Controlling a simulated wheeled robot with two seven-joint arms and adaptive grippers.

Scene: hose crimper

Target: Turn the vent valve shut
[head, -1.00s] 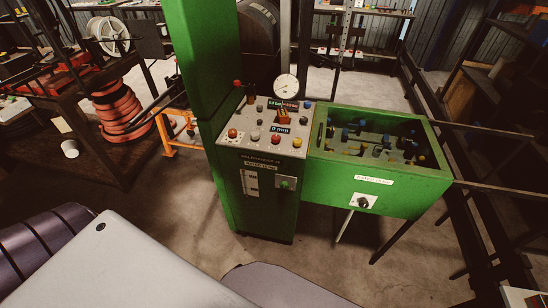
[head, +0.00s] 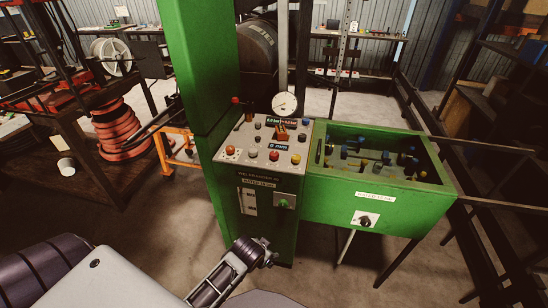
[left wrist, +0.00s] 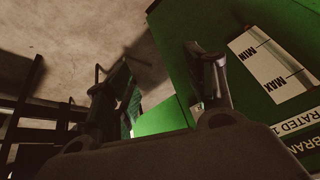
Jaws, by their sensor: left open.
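My left gripper (head: 262,250) is open and empty, in front of the lower part of the green cabinet (head: 240,225). In the left wrist view its two fingers stand apart, with the gripper (left wrist: 158,70) beside a white MIN/MAX plate (left wrist: 272,68). In the head view a green knob (head: 283,202) on a light plate sits on the cabinet front, a little above and right of the gripper. A dark knob (head: 365,220) on a white plate sits on the green trough front, farther right. I cannot read which one is the vent valve. My right gripper is not in view.
The sloped control panel (head: 240,162) carries coloured buttons, and a round gauge (head: 284,103) stands above it. The green trough (head: 425,200) holds several small fittings. Dark rails run along the right. An orange hose reel (head: 122,130) stands left. The floor before the trough is clear.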

